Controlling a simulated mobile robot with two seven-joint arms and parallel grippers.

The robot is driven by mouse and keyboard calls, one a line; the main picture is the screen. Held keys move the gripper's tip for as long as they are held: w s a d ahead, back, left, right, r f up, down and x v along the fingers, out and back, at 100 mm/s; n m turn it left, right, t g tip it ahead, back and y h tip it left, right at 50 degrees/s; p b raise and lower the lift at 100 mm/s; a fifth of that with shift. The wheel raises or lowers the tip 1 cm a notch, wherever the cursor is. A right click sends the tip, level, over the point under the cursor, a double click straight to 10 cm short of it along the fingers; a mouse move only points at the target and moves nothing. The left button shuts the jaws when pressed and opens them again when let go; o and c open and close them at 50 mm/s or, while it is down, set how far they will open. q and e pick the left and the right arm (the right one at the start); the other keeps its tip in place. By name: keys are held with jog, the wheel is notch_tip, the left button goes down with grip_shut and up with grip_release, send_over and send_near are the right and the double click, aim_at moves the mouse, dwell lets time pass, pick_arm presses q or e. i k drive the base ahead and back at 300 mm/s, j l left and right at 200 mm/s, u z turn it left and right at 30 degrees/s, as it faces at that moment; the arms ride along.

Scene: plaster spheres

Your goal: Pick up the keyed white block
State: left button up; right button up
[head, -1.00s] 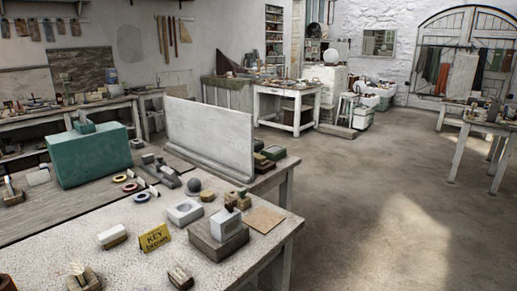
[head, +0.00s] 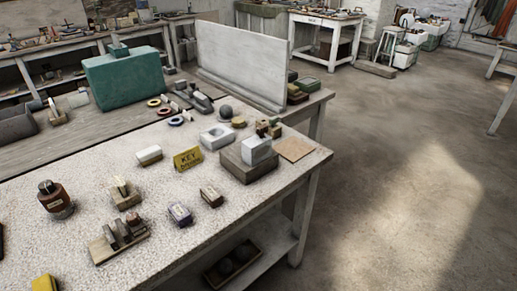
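A white block (head: 257,149) sits on top of a larger grey-brown stone block (head: 246,165) near the table's right end. A second white block with a square hollow in its top (head: 217,136) lies just behind and to the left. A small pale block (head: 149,155) lies further left, left of a yellow sign (head: 187,158) that reads "KEY" above a second, unclear word. I cannot tell for certain which white block is the keyed one. Neither of my grippers is in view.
A dark grey ball (head: 225,112) and a flat tan tile (head: 294,149) lie near the white blocks. A brown bottle (head: 55,200) and several small tools stand in front on the left. A white upright panel (head: 242,65) and a green case (head: 128,80) stand behind. The floor at right is clear.

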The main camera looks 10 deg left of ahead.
aim_at(254, 150)
jog(key=i+l+u, duration=0.3)
jog(key=i+l, duration=0.2)
jog(key=l, duration=0.25)
jog(key=i+l+u, duration=0.15)
jog(key=l, duration=0.25)
jog(key=i, duration=0.1)
